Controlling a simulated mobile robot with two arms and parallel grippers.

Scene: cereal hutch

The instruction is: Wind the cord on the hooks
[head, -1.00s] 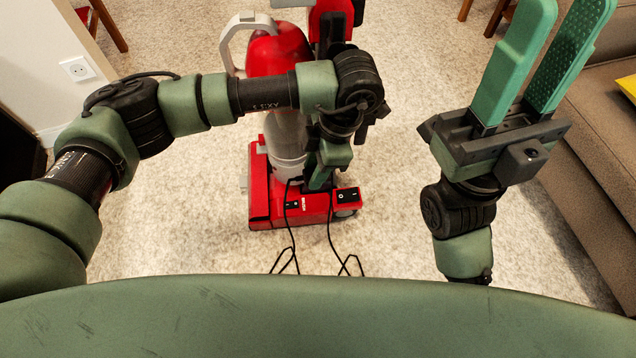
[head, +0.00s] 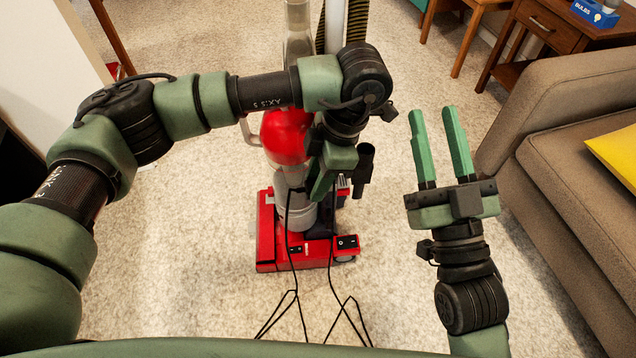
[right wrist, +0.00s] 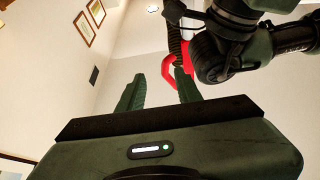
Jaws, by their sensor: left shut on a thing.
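A red and grey upright vacuum (head: 284,140) stands on the carpet, its red base (head: 268,245) at the bottom. A thin black cord (head: 293,270) hangs in two strands in front of it, with bends low in the picture. My left gripper (head: 322,190) points down in front of the vacuum and is shut on the cord; its fingertips are partly hidden. My right gripper (head: 434,108) is open and empty, fingers up, to the right of the vacuum. I cannot make out the hooks; my left arm covers part of the vacuum.
A brown sofa (head: 560,185) with a yellow cushion (head: 615,155) stands at the right. A wooden side table (head: 545,35) is behind it. A white wall is at the left. The carpet (head: 180,230) around the vacuum is clear.

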